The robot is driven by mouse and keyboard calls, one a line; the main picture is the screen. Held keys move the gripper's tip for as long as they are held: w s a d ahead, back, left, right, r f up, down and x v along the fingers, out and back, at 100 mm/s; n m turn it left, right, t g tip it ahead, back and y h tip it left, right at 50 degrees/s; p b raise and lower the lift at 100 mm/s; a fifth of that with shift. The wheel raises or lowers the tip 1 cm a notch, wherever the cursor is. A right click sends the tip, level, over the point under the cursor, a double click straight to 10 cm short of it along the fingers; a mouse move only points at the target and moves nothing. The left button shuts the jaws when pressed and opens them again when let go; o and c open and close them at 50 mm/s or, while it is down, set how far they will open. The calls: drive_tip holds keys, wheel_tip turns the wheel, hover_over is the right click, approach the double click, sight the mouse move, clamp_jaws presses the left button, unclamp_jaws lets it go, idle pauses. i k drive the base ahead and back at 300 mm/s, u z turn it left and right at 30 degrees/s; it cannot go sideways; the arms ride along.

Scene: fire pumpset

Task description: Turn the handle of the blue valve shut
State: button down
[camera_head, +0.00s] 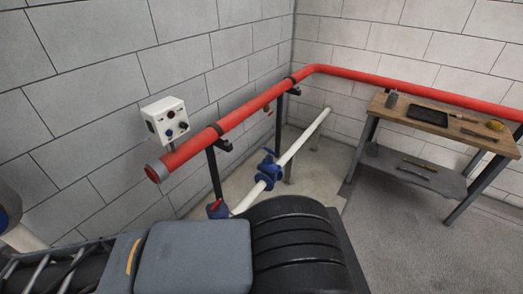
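A blue valve body (268,169) sits on the low white pipe (300,142), left of the picture's middle. A second blue fitting (222,211) with a small red part on top stands nearer, at the foot of a black post, and is partly hidden by my own body. My gripper does not show in this view.
A thick red pipe (255,104) runs along both walls on black posts. A white control box (165,121) with knobs is above its near end. A wooden workbench (445,127) with tools stands right. Grey floor (400,245) in front of the bench is clear.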

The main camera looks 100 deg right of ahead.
sight(270, 151)
drive_tip(key=z, duration=3.85)
drive_tip(key=k, duration=0.55)
drive_tip(key=z, duration=0.85)
drive_tip(key=i, duration=1.4)
drive_tip(key=u, duration=0.7)
drive_tip(key=i, duration=0.95)
drive_tip(key=u, duration=1.4)
drive_tip(key=i, duration=0.45)
drive_tip(key=u, duration=0.45)
